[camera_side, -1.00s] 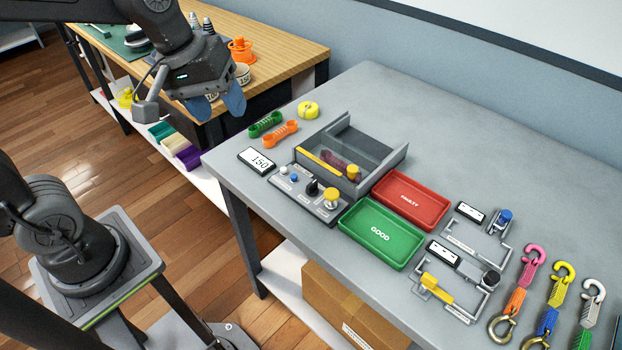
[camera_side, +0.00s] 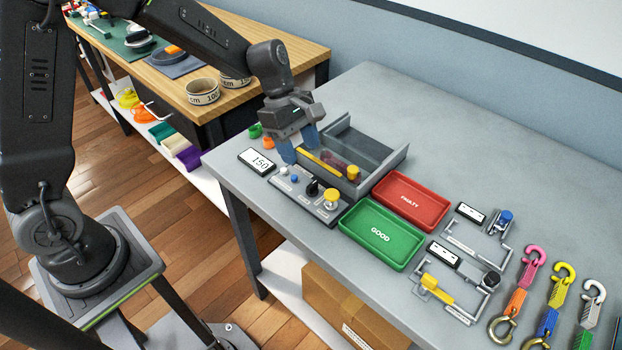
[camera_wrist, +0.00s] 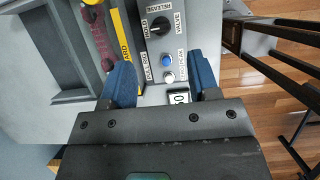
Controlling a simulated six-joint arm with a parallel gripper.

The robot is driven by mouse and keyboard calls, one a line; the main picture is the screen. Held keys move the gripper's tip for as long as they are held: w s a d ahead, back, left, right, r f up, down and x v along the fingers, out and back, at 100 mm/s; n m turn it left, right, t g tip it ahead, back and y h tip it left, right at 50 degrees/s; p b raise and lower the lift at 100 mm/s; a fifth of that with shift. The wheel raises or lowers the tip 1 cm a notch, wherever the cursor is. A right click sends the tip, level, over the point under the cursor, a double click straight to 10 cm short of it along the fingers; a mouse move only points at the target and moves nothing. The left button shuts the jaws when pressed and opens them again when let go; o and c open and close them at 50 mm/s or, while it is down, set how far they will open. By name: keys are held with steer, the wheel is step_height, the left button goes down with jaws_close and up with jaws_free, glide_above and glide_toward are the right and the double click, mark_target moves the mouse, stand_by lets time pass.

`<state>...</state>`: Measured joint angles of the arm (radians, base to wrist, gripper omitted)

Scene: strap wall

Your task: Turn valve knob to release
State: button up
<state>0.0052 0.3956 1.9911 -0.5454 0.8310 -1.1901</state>
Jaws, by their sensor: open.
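The valve knob (camera_side: 312,187) is a black knob on the grey control panel (camera_side: 302,205), between the small blue and white buttons and a yellow button. In the wrist view the black knob (camera_wrist: 159,27) has a white pointer mark and stands among labels reading HOLD, RELEASE and VALVE; its pointer is toward the HOLD side. My gripper (camera_side: 297,148) has blue fingers, open and empty, above the back left part of the panel. In the wrist view the fingers (camera_wrist: 165,85) sit apart on either side of the panel's button end, short of the knob.
A grey fixture box (camera_side: 392,160) with a yellow guard bar and a dark red piece inside stands behind the panel. A display reading 150 (camera_side: 257,161) lies left. Red (camera_side: 437,222) and green (camera_side: 405,258) trays lie right. The bench's back right is clear.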

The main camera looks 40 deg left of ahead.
mark_target(312, 184)
steer(key=x, duration=0.8)
steer(key=shift+f, duration=0.2)
steer(key=c, duration=0.9)
